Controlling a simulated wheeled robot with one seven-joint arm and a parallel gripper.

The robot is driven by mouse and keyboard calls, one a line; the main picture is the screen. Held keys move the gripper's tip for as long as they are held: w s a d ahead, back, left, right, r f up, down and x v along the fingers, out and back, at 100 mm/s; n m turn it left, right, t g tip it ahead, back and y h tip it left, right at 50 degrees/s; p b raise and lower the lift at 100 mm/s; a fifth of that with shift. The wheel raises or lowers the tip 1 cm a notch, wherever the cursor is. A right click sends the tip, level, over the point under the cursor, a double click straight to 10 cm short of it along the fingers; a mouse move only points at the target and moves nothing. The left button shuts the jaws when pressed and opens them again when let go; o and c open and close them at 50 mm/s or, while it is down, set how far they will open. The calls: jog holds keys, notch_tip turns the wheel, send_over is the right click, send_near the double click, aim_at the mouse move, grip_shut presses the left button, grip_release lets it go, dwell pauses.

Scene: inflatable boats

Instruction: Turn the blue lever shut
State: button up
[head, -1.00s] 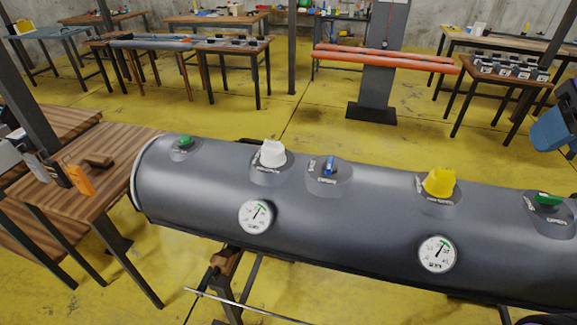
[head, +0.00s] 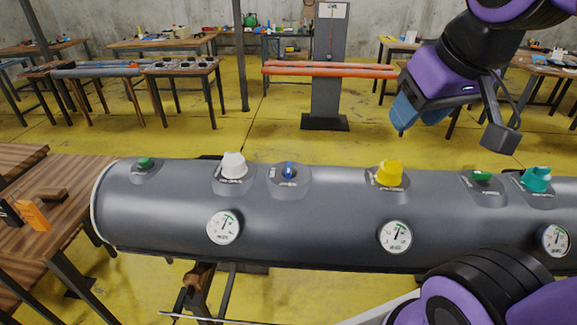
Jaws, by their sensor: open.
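The blue lever (head: 289,171) is a small handle on a round grey base on top of the dark grey inflatable tube (head: 310,222). It stands between a white cap and a yellow cap, and nothing covers it. Its handle points roughly toward and away from me. My gripper (head: 404,122), with blue fingers below a purple wrist, hangs in the air at the upper right, beyond the tube. It is open and holds nothing that I can see. It is apart from the lever, to its right.
A white cap (head: 233,166), a yellow cap (head: 388,173), a teal cap (head: 537,179) and green levers (head: 145,162) (head: 481,176) also rise from the tube. Gauges (head: 224,227) (head: 396,237) sit on its near side. A wooden table (head: 60,195) stands at left. Space above the blue lever is free.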

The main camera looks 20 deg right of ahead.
jog(key=o, duration=0.4)
jog(key=shift+c, duration=0.2)
jog(key=o, duration=0.3)
jog(key=shift+w+r, duration=0.1)
jog(key=shift+w, duration=0.25)
jog(key=shift+o, duration=0.7)
jog(key=w+n+g, duration=0.1)
jog(key=w+n, duration=0.2)
jog(key=w, duration=0.5)
jog(key=shift+w+a+f, duration=0.2)
jog(key=shift+w+a, duration=0.05)
jog(key=shift+a, duration=0.2)
jog(key=n+g, duration=0.4)
jog(key=n, duration=0.6)
send_over(289, 166)
notch_tip(289, 166, down, 21)
notch_tip(289, 166, down, 10)
jog(key=shift+f, duration=0.1)
jog(key=shift+s, duration=0.1)
jog(key=c, duration=0.9)
